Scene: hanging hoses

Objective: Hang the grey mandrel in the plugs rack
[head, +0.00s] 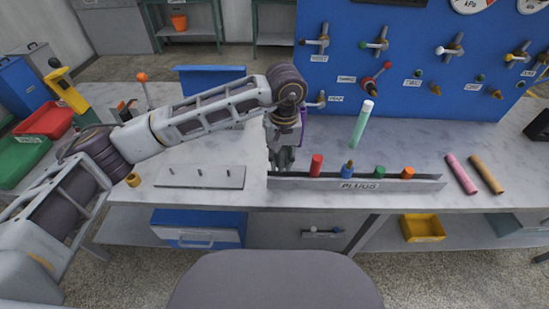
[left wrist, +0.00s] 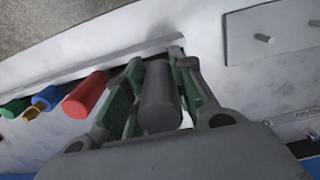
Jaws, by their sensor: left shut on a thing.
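My left gripper (head: 282,158) is over the left end of the plugs rack (head: 425,182), a long low grey tray labelled PLUGS. In the left wrist view, its green-padded fingers (left wrist: 155,95) are shut on the grey mandrel (left wrist: 160,100), a dark cylinder. The mandrel is beside the red plug (left wrist: 86,94), which also stands in the rack in the head view (head: 316,166). I cannot tell whether the mandrel touches the rack. In the head view I cannot make the mandrel out behind the gripper. My right gripper is out of view.
Blue (head: 348,169), green (head: 379,172) and orange (head: 407,173) plugs stand farther right in the rack. A grey plate with pegs (head: 200,177) lies left of it. A blue panel (head: 440,70) with fittings stands behind. Pink (head: 461,173) and tan (head: 486,173) tubes lie right.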

